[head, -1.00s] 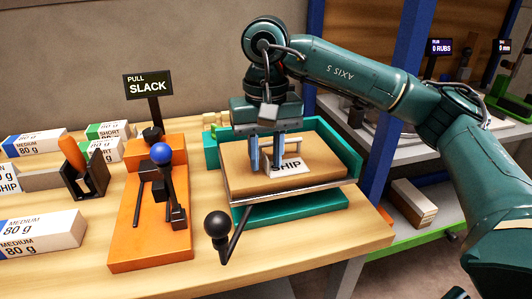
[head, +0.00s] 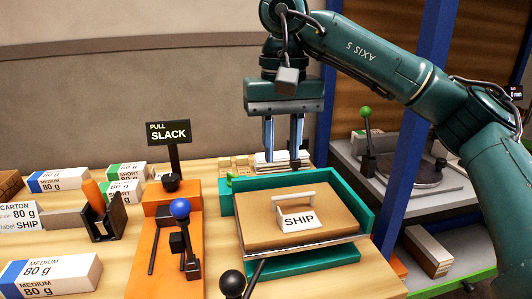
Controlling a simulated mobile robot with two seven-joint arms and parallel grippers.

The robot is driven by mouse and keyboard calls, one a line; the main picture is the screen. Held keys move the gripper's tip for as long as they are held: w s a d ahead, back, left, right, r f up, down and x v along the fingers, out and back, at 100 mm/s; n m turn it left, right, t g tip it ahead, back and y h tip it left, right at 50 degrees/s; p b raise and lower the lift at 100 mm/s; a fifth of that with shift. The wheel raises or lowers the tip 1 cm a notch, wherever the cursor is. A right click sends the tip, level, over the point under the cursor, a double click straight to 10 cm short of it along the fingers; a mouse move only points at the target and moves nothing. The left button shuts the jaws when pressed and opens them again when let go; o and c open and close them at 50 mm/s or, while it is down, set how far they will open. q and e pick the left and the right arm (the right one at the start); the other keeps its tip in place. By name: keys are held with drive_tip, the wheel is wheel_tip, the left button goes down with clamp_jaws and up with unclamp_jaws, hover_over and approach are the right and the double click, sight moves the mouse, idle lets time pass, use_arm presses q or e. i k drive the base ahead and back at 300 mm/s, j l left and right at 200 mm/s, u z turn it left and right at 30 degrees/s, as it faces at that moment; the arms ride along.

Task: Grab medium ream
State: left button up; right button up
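A white and blue ream marked MEDIUM 80 g (head: 62,276) lies at the front left of the bench. Another ream marked MEDIUM (head: 60,180) lies further back on the left. My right gripper (head: 283,158) hangs above the back of the teal tray, well right of both reams. Its two fingers are apart with nothing between them. My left gripper is not in view.
The teal tray (head: 366,205) holds a brown block (head: 262,218) with a SHIP-marked handled piece (head: 298,219) on top. An orange lever fixture (head: 160,264) with a PULL SLACK sign (head: 169,132) stands between tray and reams. Green-marked SHORT reams (head: 124,190) lie behind.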

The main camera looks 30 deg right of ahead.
sight(61, 275)
drive_tip(key=k, duration=1.5)
